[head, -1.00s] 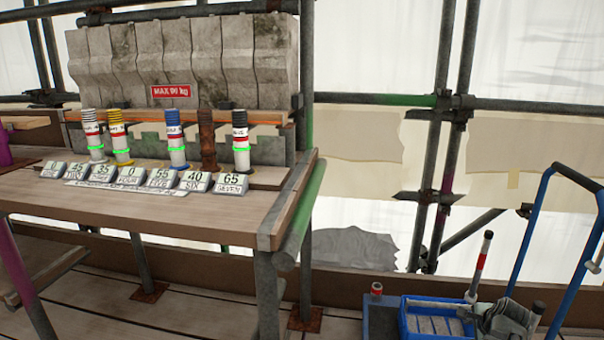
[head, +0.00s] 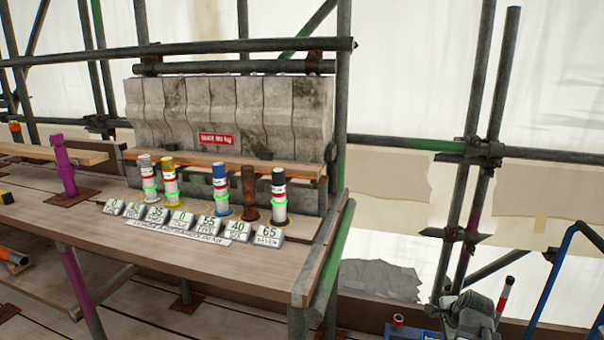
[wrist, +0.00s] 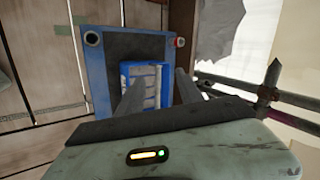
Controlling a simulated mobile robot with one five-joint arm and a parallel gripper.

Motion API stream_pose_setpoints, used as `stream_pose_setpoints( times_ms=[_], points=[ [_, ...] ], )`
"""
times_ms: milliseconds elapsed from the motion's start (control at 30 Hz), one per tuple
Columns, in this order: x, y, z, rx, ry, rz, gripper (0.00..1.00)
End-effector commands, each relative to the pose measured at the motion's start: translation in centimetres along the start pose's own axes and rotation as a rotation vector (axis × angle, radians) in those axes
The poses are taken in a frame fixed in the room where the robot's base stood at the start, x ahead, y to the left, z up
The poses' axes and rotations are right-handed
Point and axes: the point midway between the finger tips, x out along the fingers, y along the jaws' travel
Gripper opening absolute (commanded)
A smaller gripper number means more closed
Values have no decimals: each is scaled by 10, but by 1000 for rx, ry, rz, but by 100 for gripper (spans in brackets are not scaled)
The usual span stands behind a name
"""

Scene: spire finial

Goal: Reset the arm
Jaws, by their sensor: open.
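My gripper, grey-green and worn, shows from above in the wrist view. Its two grey fingers (wrist: 158,92) are spread apart with nothing between them. They point over a blue tray (wrist: 157,67) with pale slots, set on a blue-edged platform (wrist: 84,75). In the head view my grey arm (head: 468,314) is low at the right, close to a red, white and black post (head: 505,294). The fingertips cannot be made out there.
A wooden bench (head: 250,262) carries several banded posts, such as a blue-topped one (head: 220,190), with number cards in front. Grey blocks (head: 230,110) with a red "MAX 90 kg" sign stand behind. Scaffold tubes (head: 470,170) rise at the right. A blue rail (head: 550,275) is at far right.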

Motion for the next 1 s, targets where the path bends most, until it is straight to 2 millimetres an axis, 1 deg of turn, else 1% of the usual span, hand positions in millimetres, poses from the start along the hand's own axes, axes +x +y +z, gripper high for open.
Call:
stream_pose_setpoints(
  times_ms=[33,67,100,167,200,267,300,333,400,500,600,700,767,800,900,1000],
  points=[
    [-40,-36,27,-43,-24,8,43],
    [-51,-47,43,-69,-37,14,43],
    [-64,-61,63,-109,-54,25,43],
    [-85,-79,93,-176,-79,42,43],
    [-100,-90,113,-225,-96,55,43],
    [-122,-105,142,-307,-121,75,43],
    [-138,-113,162,-366,-138,91,43],
    [-150,-120,176,-411,-151,102,43],
    [-176,-130,208,-524,-180,131,43],
    [-209,-139,245,-683,-218,171,43],
    [-238,-142,273,-836,-253,210,43],
    [-264,-141,294,-991,-289,253,43],
    [-279,-139,304,-1098,-313,284,43],
    [-289,-134,307,-1186,-335,313,43],
    [-287,-110,296,-1369,-386,384,43],
    [-292,-98,289,-1504,-440,427,43]
  ],
)
